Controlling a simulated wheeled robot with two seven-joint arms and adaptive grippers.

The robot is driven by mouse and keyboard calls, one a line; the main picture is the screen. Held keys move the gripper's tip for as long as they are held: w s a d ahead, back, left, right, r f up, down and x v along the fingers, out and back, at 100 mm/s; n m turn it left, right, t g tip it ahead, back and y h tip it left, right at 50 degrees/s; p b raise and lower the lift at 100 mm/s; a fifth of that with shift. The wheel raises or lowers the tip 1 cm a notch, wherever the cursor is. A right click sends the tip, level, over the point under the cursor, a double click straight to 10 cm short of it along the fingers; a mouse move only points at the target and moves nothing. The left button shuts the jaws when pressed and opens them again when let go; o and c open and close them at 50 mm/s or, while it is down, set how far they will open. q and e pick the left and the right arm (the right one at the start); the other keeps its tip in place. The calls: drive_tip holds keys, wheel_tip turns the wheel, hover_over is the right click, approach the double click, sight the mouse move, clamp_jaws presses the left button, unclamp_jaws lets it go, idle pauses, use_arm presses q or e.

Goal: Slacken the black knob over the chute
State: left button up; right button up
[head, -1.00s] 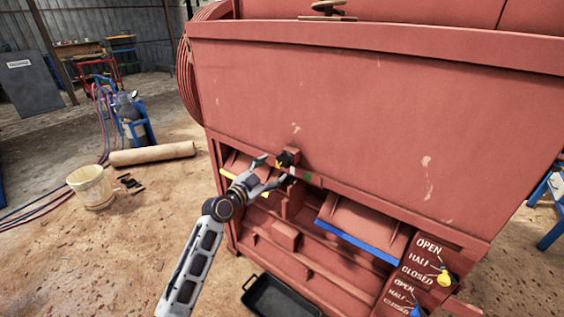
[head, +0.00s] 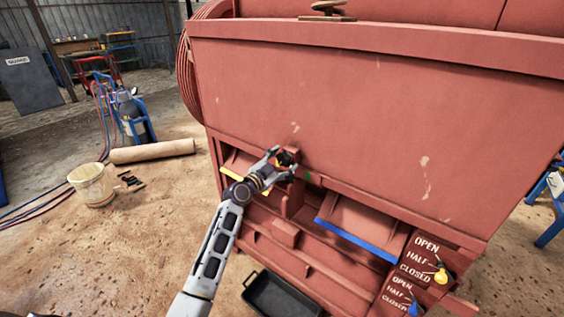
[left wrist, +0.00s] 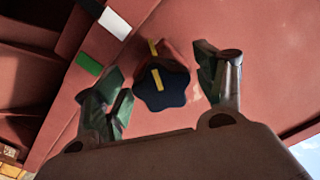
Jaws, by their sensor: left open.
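The black knob (left wrist: 162,88) is a lobed knob with a yellow stripe, on a red block on the front of the red crusher. In the left wrist view it sits between the two spread fingers of my left gripper (left wrist: 165,85), with a gap on each side. In the head view my left gripper (head: 284,165) is open around the knob's place, and the knob (head: 286,158) is partly hidden by the fingers. The chute (head: 365,218) with a blue lip is below and to the right. My right gripper is not in view.
Yellow and blue levers (head: 441,276) stand beside OPEN, HALF and CLOSED labels at lower right. A black tray (head: 275,295) lies on the floor below.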

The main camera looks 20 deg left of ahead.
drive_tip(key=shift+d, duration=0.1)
use_arm(q)
drive_tip(key=c, duration=1)
drive_tip(key=shift+c, duration=0.2)
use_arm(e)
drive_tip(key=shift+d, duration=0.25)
